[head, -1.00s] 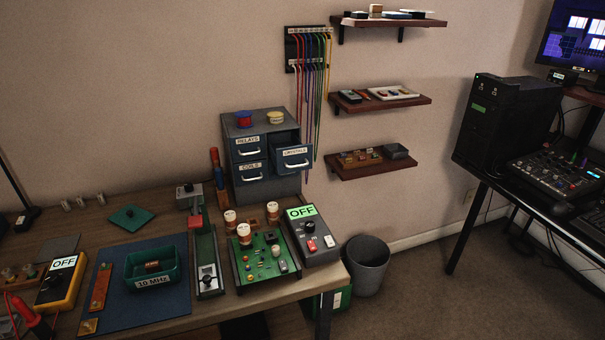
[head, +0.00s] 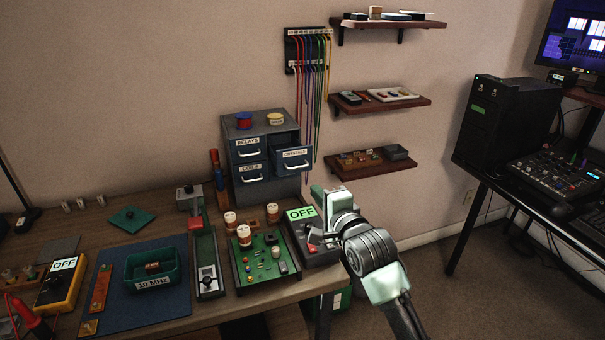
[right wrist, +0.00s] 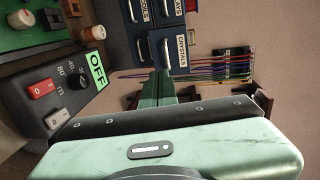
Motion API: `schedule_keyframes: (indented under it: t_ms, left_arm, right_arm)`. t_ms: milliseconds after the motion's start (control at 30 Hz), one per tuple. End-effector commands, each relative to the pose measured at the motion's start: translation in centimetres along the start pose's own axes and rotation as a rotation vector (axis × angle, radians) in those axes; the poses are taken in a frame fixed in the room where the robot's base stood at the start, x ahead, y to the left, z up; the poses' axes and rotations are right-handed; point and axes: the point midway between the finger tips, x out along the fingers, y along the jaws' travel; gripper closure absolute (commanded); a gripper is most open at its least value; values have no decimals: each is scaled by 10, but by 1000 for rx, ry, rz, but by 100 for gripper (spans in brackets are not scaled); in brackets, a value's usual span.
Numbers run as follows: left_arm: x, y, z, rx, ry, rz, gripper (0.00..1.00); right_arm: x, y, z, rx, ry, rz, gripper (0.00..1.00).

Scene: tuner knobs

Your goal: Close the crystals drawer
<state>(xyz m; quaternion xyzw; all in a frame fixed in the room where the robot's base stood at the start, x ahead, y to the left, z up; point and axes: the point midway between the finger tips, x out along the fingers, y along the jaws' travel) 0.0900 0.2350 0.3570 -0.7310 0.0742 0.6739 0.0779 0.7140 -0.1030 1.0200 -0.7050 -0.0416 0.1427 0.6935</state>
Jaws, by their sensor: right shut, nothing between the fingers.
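The crystals drawer (head: 293,159) sticks out from the right side of the blue-grey cabinet (head: 243,128) and has a pale handle. In the right wrist view the crystals drawer (right wrist: 180,45) shows sideways, ahead of the fingers. My right gripper (head: 319,192) is in front of and below the drawer, above the grey box with the green OFF display, apart from the drawer. Its fingers (right wrist: 160,84) are shut and empty. My left gripper is not in view.
The grey OFF box (head: 311,232) with red and white switches stands at the table's right edge. A green circuit board (head: 264,262) with several tan-topped cylinders lies to its left. Coloured cables (head: 314,95) hang on the wall close behind the drawer.

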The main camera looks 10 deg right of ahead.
Motion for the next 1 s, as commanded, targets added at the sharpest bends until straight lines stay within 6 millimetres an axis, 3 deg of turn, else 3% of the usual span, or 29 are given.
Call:
schedule_keyframes:
  t_ms: [300, 500, 700, 1000]
  left_arm:
    - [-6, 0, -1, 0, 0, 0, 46]
    - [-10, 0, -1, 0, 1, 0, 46]
    - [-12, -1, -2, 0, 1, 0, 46]
    - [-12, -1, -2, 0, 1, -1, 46]
  right_arm:
    - [64, 0, 0, -4, 1, 3, 100]
    - [91, -8, 0, -4, 1, 2, 100]
    - [103, -12, 0, -2, 1, 2, 100]
    - [105, -12, 0, -2, 0, 2, 100]
